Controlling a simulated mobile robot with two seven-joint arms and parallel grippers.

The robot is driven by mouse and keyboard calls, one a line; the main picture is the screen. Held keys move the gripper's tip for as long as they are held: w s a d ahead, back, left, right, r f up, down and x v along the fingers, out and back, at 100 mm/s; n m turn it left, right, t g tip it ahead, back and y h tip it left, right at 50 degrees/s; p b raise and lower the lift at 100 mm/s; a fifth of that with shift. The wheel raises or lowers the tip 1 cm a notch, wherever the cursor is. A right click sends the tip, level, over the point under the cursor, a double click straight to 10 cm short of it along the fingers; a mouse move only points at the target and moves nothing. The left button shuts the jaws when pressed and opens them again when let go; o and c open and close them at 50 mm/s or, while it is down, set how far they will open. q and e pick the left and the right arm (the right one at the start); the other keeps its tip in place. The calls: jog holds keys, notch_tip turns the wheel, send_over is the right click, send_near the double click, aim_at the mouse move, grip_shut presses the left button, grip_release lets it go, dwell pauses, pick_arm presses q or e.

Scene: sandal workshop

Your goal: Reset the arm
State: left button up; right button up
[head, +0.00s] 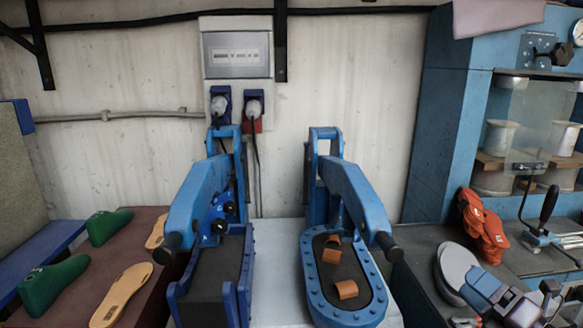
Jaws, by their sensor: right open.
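Two blue lever presses stand side by side at the centre. The left press arm (196,190) slants down to the left and ends in a black knob (166,247) by its rectangular bed (238,290). The right press arm (357,192) slants down to the right and ends in a black knob (390,248) beside its oval bed (318,300). Several brown pieces (346,290) lie on the oval bed. My right gripper (535,304) is open at the bottom right corner, partly cut off and apart from both presses. My left gripper is out of view.
Green shoe lasts (55,284) and tan soles (122,295) lie on the brown bench at left. At right are a pale round disc (457,265), an orange cloth (483,227) and a blue cabinet (445,130) with white spools (500,137). A switch box (237,54) hangs behind.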

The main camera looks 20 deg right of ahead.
jog(key=s+a+f+m+g+h, duration=0.25)
jog(key=f+m+g+h, duration=0.2)
jog(key=f+m, duration=0.4)
jog(key=s+a+f+m+g+h, duration=0.1)
jog(key=s+f+m+g+h, duration=0.4)
jog(key=m, duration=0.7)
jog(key=s+a+f+m+g+y, duration=0.25)
jog(key=s+a+f+g, duration=0.2)
jog(key=a, duration=0.35)
jog(key=s+a+f+m+g+y, duration=0.25)
jog(key=s+a+f+g, duration=0.2)
jog(key=a, duration=0.35)
jog(key=w+f+n+t, duration=0.1)
jog(key=w+f+t, duration=0.6)
jog(key=w+t, duration=0.1)
jog(key=shift+w+a+t+y+p, duration=0.15)
jog(key=shift+w+t+y+p, duration=0.25)
jog(key=shift+t, duration=0.35)
